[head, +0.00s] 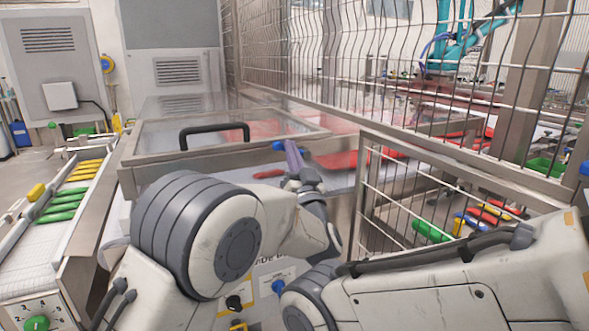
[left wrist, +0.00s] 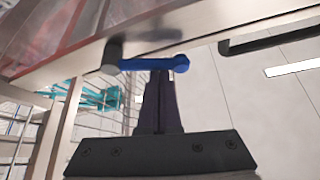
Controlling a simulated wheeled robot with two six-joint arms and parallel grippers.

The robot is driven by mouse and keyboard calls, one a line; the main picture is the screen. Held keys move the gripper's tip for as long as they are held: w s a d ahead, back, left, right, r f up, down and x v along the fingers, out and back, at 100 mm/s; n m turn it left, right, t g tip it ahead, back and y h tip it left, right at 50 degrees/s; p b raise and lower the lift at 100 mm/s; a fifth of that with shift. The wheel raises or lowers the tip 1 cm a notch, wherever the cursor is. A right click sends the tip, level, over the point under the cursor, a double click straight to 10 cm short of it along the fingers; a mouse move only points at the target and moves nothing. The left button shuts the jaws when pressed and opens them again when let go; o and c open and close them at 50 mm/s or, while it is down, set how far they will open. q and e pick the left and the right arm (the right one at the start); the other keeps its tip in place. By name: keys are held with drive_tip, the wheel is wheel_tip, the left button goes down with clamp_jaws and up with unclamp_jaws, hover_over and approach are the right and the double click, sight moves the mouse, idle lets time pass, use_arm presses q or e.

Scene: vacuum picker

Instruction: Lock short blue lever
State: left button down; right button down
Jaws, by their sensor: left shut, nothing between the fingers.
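The short blue lever (left wrist: 150,65) shows in the left wrist view, joined to a grey round pivot on the edge of a metal frame. It lies nearly level across that picture. In the head view its blue end (head: 278,145) shows at the front edge of the lidded machine. My left gripper (left wrist: 158,82) is shut and empty, its dark fingers pointing at the middle of the lever. It also shows in the head view (head: 292,151), right beside the lever. I cannot tell whether the fingertips touch it. My right gripper is out of view.
The clear lid (head: 160,135) with a black handle (head: 214,131) is down behind the lever. A wire fence (head: 400,70) and a lower mesh panel (head: 420,205) stand to the right. A conveyor (head: 35,235) with green and yellow pieces runs along the left.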

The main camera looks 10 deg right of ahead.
use_arm(q)
drive_tip(key=shift+a+f+n+y+b, duration=0.15)
drive_tip(key=shift+f+n+y+b, duration=0.4)
drive_tip(key=shift+n+b, duration=0.4)
drive_tip(key=shift+a+f+n+y+b, duration=0.1)
drive_tip(key=shift+f+n+y+b, duration=0.2)
drive_tip(key=shift+n+y+b, duration=0.5)
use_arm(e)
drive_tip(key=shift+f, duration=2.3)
use_arm(q)
drive_tip(key=shift+n, duration=0.25)
drive_tip(key=shift+s, duration=0.1)
